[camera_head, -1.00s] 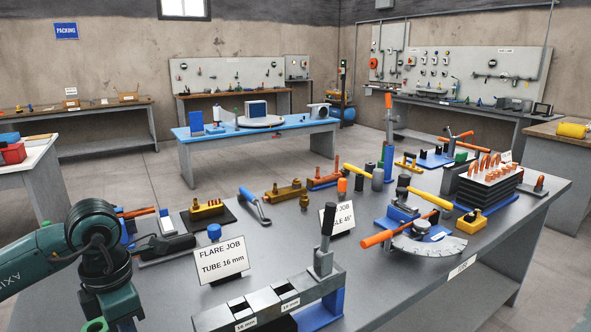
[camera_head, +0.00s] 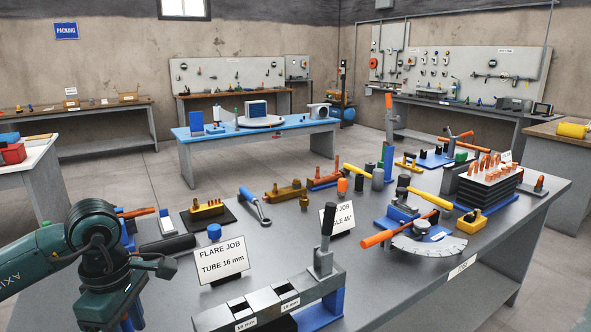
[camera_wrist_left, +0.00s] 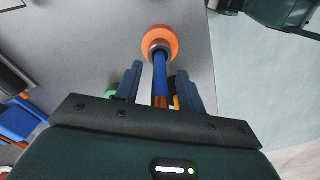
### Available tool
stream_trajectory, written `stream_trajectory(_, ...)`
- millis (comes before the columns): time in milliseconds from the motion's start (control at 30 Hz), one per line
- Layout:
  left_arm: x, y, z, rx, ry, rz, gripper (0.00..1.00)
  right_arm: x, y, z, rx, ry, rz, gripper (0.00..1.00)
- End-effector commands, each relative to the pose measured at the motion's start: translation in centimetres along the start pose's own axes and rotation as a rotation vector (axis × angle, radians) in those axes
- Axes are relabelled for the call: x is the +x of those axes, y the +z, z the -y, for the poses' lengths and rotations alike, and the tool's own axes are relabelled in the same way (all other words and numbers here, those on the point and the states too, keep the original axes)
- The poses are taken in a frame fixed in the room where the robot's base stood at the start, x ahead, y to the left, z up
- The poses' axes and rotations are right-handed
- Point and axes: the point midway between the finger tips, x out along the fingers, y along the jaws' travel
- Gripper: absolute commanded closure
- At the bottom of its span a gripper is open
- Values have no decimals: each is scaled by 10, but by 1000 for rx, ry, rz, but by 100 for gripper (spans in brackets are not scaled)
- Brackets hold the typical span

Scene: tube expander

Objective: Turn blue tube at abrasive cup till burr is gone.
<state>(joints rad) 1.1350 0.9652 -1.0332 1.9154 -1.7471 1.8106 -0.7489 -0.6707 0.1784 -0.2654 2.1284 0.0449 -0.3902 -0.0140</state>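In the left wrist view, a blue tube (camera_wrist_left: 160,78) runs between the two dark blue fingers of my left gripper (camera_wrist_left: 160,70). Grey gaps show on both sides of the tube, so the fingers look open around it. The tube's far end meets a dark ring in a round orange piece (camera_wrist_left: 160,37), which looks like the abrasive cup. A copper-coloured part shows at the tube's near end. I cannot make out a burr. In the head view my left gripper (camera_head: 130,318) is at the lower left edge; tube and cup are hidden there. My right gripper is not seen.
A "FLARE JOB TUBE 16 mm" sign (camera_head: 221,260) and a grey die block (camera_head: 265,302) stand right of my left arm. An orange-handled bender (camera_head: 400,229) is farther right. Green (camera_wrist_left: 112,90) and yellow (camera_wrist_left: 176,102) parts lie close to the fingers.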

Motion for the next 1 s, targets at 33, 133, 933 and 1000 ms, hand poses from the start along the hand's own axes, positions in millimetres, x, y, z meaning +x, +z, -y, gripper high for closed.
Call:
stream_trajectory(33,-1,0,0,-1,0,0,61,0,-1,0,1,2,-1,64)
stream_trajectory(133,-7,0,0,-1,1,0,61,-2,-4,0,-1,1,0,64)
stream_trajectory(933,-70,0,0,-1,-1,0,61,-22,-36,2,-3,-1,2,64)
stream_trajectory(1000,-70,0,0,-1,-1,0,61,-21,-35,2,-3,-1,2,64)
